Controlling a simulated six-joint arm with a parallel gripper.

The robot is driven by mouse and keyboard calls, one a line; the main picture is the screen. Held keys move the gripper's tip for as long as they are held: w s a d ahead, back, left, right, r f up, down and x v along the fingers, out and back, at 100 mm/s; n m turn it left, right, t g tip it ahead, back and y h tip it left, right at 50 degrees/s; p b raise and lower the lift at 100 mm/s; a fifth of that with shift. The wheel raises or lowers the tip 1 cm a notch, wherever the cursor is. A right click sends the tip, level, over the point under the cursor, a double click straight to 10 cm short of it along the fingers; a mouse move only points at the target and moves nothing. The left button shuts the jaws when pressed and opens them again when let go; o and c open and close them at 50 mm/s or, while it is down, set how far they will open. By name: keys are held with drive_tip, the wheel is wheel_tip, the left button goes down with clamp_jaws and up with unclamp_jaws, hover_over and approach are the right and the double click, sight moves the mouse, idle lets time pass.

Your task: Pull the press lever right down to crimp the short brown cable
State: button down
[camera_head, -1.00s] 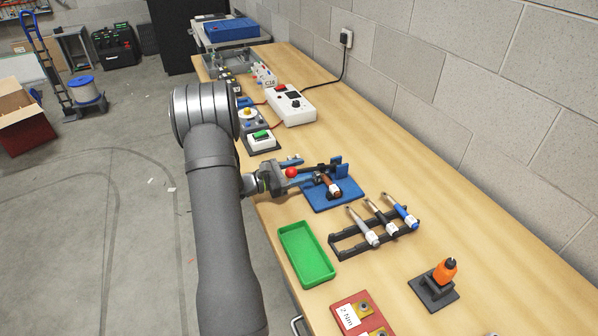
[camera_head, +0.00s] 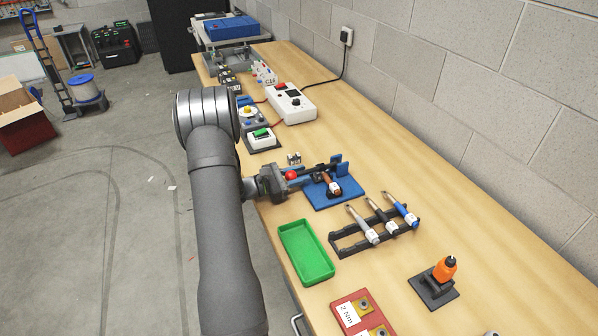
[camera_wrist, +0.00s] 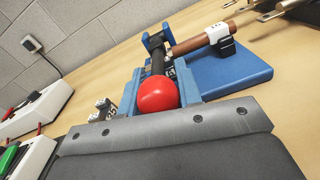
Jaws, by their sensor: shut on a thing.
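The blue press (camera_head: 347,196) stands on the bench; its base also shows in the wrist view (camera_wrist: 228,72). Its dark lever ends in a red ball knob (camera_head: 291,175) and runs to a blue post at the far side. In the wrist view the red knob (camera_wrist: 157,95) sits between the blue fingers of my gripper (camera_wrist: 158,92), which is shut on the lever at its knob end. In the head view my gripper (camera_head: 289,176) reaches in from the left. The short brown cable (camera_wrist: 190,44), with a white label, lies at the press beside the lever. Its far end is hard to see.
A green tray (camera_head: 282,242) and a black rack (camera_head: 345,246) with several labelled cables stand nearer. A small grey piece (camera_head: 294,158) is just behind my gripper. A white control box (camera_head: 290,108) is farther back. The bench by the wall is clear.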

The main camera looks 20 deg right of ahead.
drive_tip(key=shift+f, duration=0.2)
drive_tip(key=c, duration=1.1)
unclamp_jaws()
drive_tip(key=shift+o, duration=0.2)
drive_tip(key=shift+a, duration=0.1)
drive_tip(key=a, duration=1.7)
drive_tip(key=shift+w+a, duration=0.15)
drive_tip(key=shift+w, duration=0.1)
